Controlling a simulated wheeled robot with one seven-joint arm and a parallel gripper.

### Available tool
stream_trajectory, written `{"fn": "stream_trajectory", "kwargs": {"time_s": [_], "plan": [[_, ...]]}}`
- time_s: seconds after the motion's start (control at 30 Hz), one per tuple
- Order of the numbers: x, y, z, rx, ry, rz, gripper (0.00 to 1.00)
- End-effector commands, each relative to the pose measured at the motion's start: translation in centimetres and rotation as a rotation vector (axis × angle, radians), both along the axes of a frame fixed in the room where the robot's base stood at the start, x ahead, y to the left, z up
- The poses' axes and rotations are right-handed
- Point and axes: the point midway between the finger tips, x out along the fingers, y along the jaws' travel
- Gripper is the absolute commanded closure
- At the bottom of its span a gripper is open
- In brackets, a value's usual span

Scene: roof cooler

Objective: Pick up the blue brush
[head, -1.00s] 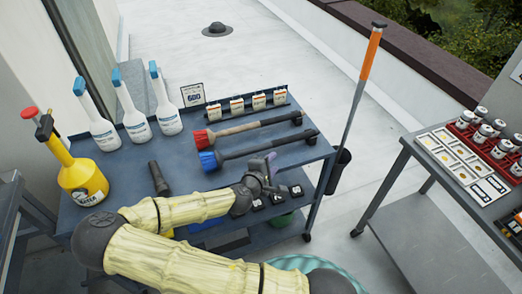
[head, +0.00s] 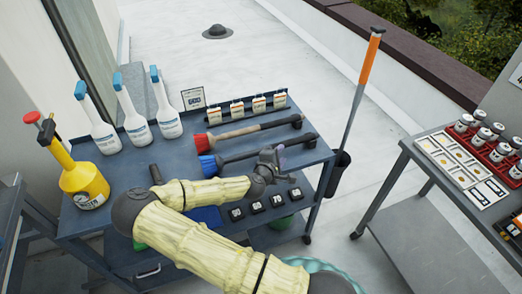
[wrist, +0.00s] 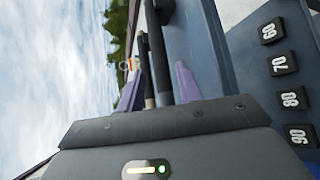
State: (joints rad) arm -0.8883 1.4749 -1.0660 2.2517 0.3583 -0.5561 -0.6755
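The blue brush (head: 208,166) lies on the dark blue cart top, its blue bristles at the left and its dark handle running right to a black end. My gripper (head: 284,158) is at the right half of that handle, on its near side, and overlaps part of it in the head view. In the wrist view my gripper's two purple fingers (wrist: 158,88) stand apart, with dark handles showing between and beyond them. I see no contact with the brush. A red-bristled brush (head: 202,143) lies parallel just behind it.
Spray bottles (head: 133,123) and a yellow sprayer (head: 84,186) stand at the left of the cart. Small labelled boxes (head: 237,111) line the back. An orange-handled pole (head: 371,60) rises at the right.

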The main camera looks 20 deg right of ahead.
Motion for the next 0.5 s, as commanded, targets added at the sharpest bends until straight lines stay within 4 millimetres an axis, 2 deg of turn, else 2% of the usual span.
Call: {"fn": "stream_trajectory", "kwargs": {"time_s": [0.2,0.5], "plan": [[2.3,-2.4,-1.0,0.0,0.0,-0.001,0.65],[2.6,-2.7,-1.3,0.0,0.0,0.001,0.65]]}}
